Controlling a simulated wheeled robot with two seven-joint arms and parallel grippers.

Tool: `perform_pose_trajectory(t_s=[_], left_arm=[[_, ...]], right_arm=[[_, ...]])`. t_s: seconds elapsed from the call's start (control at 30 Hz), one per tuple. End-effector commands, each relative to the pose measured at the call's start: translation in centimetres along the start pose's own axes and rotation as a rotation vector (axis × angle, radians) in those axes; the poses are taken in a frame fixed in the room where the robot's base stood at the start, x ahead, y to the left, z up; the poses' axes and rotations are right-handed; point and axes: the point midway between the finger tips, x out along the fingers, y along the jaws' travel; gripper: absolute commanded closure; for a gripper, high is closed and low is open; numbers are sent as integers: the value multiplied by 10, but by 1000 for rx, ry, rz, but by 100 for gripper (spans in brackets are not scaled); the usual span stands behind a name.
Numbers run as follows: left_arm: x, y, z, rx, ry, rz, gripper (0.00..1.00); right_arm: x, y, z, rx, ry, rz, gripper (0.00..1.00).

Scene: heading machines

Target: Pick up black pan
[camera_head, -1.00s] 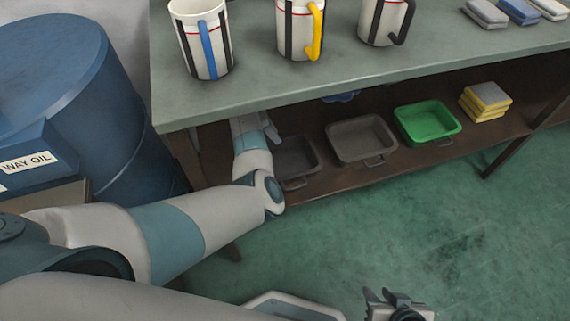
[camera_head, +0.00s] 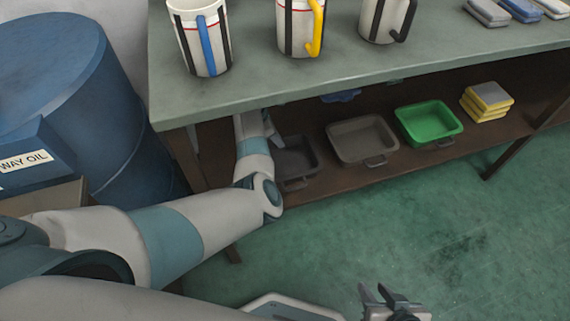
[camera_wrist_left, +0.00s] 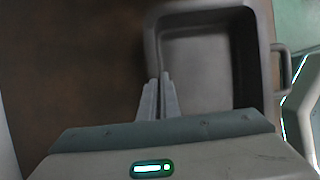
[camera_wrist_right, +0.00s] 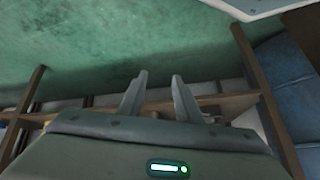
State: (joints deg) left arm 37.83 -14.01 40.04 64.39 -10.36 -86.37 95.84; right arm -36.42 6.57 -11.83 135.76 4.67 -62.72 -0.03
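The black pan (camera_head: 297,160) sits at the left end of the brown lower shelf, its handle toward the front edge. In the left wrist view the pan (camera_wrist_left: 258,60) fills the upper right, with its handle at the right. My left gripper (camera_wrist_left: 158,80) has its fingers close together at the pan's left wall, seemingly shut on the rim. In the head view that gripper is mostly hidden under the table edge. My right gripper (camera_wrist_right: 159,76) is open and empty; it also shows low in the head view (camera_head: 380,290), far from the pan.
A brown-grey pan (camera_head: 362,140) stands close right of the black pan, then a green pan (camera_head: 430,122) and stacked yellow-grey sponges (camera_head: 487,102). The tabletop (camera_head: 330,75) with mugs overhangs the shelf. A blue drum (camera_head: 90,100) stands left. The green floor in front is clear.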

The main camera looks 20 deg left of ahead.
Motion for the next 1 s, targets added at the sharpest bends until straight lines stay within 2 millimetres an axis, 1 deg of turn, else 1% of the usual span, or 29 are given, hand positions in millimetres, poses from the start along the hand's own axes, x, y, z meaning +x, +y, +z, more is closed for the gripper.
perform_pose_trajectory(t_s=[0.33, 0.47, 0.57, 0.67, 0.9, 1.0], left_arm=[[0, 0, 0, 0, 0, 0, 100], [-5, 0, 3, 0, -1, 0, 100], [-13, 1, 6, 1, -1, 2, 100], [-26, 0, 12, 1, -2, 2, 100], [-63, 1, 27, 0, -1, 2, 100], [-76, 1, 32, 0, -1, 2, 100]], right_arm=[[3, 2, -5, -2, 7, 3, 69], [1, 2, -5, -2, 1, 4, 69], [-1, 2, -2, -1, -14, 8, 69], [-5, 5, 1, -1, -34, 16, 69], [-10, 16, 14, 0, -114, 45, 69], [-12, 19, 16, -2, -135, 53, 69]])
